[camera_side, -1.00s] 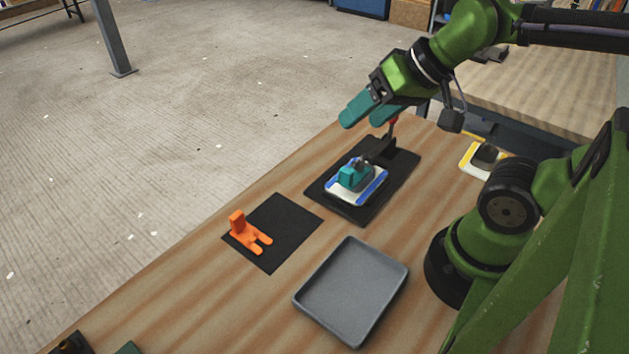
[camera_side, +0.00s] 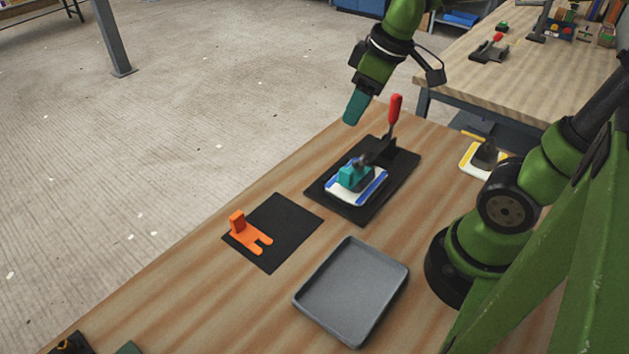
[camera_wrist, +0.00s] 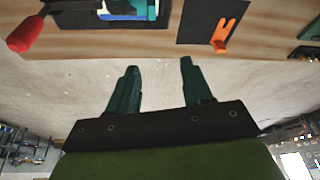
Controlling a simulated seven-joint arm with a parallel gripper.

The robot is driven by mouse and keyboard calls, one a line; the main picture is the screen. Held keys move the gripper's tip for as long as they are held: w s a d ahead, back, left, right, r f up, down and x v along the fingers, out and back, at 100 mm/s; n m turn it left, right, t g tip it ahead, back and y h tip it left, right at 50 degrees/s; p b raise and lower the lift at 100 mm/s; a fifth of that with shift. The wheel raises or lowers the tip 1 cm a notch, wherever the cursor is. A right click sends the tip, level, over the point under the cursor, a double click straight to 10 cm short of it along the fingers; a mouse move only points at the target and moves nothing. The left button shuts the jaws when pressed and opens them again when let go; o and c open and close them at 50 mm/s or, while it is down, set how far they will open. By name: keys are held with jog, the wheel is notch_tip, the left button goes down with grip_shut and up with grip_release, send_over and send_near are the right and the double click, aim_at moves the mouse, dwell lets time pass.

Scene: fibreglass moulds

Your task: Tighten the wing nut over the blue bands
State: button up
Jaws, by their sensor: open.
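A white mould with blue bands (camera_side: 344,200) along its edges lies on a black mat (camera_side: 341,208). A teal block (camera_side: 350,177) sits on it, with a dark clamp (camera_side: 376,152) reaching over. The clamp's red handle (camera_side: 395,108) stands upright in the side view; it also shows in the wrist view (camera_wrist: 25,35). I cannot make out a wing nut. My gripper (camera_side: 353,122) is open and empty, in the air left of the handle and apart from it. In the wrist view my gripper (camera_wrist: 158,65) has its fingers spread with only floor between them.
An orange forked piece (camera_side: 246,237) lies on another black mat (camera_side: 285,222). An empty grey tray (camera_side: 350,295) is in front. A yellow-edged white mould (camera_side: 470,160) lies near my arm's base. A second bench (camera_side: 470,75) stands behind.

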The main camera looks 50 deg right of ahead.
aim_at(359, 162)
jog(key=w+d+n+g+h, duration=0.15)
jog(key=d+n+g, duration=0.35)
jog(key=n, duration=1.4)
jog(key=shift+t+y, duration=0.25)
jog(key=shift+t, duration=0.45)
jog(key=f, duration=1.6)
jog(key=shift+w+d+f, duration=0.15)
jog(key=shift+d+f, duration=0.1)
jog(key=shift+f, duration=0.05)
grip_shut()
